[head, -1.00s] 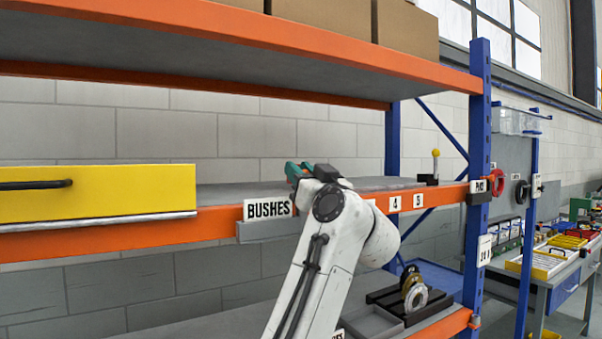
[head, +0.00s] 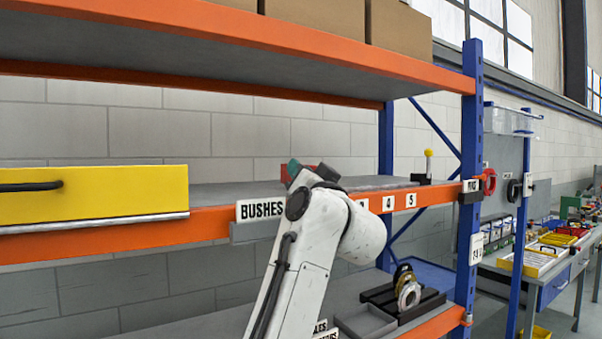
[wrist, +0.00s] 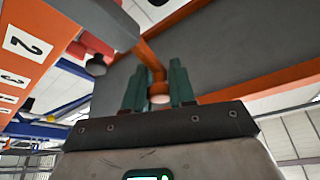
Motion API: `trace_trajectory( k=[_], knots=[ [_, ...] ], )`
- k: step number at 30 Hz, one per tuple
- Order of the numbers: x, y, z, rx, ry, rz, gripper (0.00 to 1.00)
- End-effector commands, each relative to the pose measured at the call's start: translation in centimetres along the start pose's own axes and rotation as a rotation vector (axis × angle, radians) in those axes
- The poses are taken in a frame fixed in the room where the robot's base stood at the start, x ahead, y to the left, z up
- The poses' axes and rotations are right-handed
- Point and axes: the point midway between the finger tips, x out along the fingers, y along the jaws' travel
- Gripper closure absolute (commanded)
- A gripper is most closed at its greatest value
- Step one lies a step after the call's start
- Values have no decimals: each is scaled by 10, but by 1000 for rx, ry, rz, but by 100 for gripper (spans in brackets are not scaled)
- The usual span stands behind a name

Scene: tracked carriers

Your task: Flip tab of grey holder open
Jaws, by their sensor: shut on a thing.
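My gripper (head: 294,167) is at the edge of the middle shelf, just above the white BUSHES label (head: 260,211). In the wrist view its two teal fingers (wrist: 159,88) are closed around a small orange-brown piece (wrist: 158,90) with a rounded pale end. I cannot tell whether this piece is the tab. A grey holder strip (head: 255,231) hangs below the label on the orange beam, partly hidden by my arm. A red part (head: 311,169) shows behind the gripper; in the wrist view a red part (wrist: 92,46) lies to the left of the fingers.
A yellow drawer (head: 100,205) with a black handle stands to the left. A yellow-knobbed lever (head: 428,166) stands on the shelf to the right. The upper shelf (head: 250,52) is overhead. A blue post (head: 471,150) bounds the rack at right. Between drawer and gripper the shelf is clear.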

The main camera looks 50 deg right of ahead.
Motion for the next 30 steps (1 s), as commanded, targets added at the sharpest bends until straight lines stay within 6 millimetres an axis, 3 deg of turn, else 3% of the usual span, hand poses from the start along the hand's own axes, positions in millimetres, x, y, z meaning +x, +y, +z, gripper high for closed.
trace_trajectory(
  k=[1,2,9,20,30],
  knots=[
    [0,1,0,1,0,2,100],
    [0,1,0,0,0,2,74],
    [0,1,0,-1,0,1,51],
    [-8,1,1,-2,2,0,50],
    [-69,2,3,-3,2,0,50]
  ],
)
